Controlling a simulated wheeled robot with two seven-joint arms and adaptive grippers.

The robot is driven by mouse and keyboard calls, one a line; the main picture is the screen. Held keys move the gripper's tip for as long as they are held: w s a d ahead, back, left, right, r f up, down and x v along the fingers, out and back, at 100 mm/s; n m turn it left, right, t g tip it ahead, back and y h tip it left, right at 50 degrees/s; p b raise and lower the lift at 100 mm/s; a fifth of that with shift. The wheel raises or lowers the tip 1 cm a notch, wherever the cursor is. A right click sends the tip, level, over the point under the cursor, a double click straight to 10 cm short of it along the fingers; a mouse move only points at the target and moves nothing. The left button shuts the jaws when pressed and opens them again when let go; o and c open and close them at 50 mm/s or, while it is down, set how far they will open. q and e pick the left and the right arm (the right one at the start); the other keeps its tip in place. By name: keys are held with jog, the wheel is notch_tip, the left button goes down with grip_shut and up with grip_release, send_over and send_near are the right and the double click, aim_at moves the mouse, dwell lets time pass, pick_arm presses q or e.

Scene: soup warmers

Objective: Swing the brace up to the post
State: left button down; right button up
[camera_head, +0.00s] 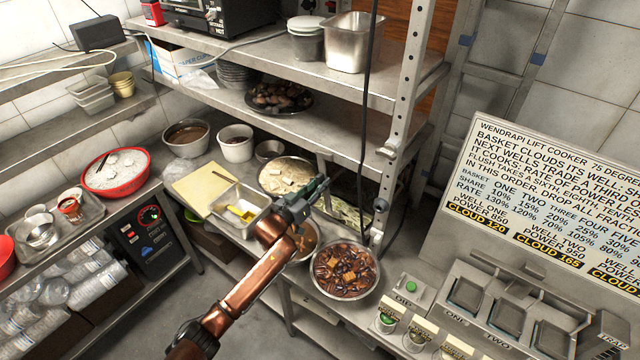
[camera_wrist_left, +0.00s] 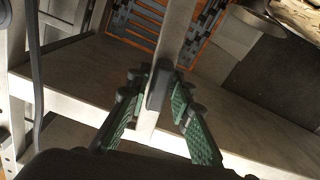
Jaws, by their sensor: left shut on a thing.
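The perforated upright post (camera_head: 407,105) stands at the right front corner of the metal shelving in the head view. My left gripper (camera_head: 318,190) is in front of the shelving, left of the post and apart from it. In the left wrist view its green-padded fingers (camera_wrist_left: 160,100) are closed around a pale flat bar, which I take for the brace (camera_wrist_left: 178,35). A dark piece sits on the bar between the fingers. In the head view the gripper hides most of the brace. My right gripper is not in view.
A bowl of stew (camera_head: 345,270) stands on the counter below and right of my left gripper. A metal tray with a yellow scoop (camera_head: 240,213) is close on its left. A black cable (camera_head: 369,90) hangs beside the post. The lift cooker (camera_head: 520,310) is at the right.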

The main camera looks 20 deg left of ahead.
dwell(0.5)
pick_arm(q)
jog(key=shift+d+p, duration=0.15)
jog(key=shift+p, duration=0.15)
jog(key=shift+s+d+n+p, duration=0.25)
jog(key=shift+d+n+p, duration=0.2)
jog(key=shift+n+p, duration=0.2)
jog(key=s+d+r+n+p, duration=0.2)
jog(key=d+n+p, duration=0.5)
jog(key=n+p, duration=0.2)
jog(key=shift+s+d+r+p, duration=0.3)
jog(key=shift+s+r+p, duration=0.1)
jog(key=shift+p, duration=0.4)
jog(key=shift+n, duration=0.25)
jog(key=c, duration=1.9)
grip_release()
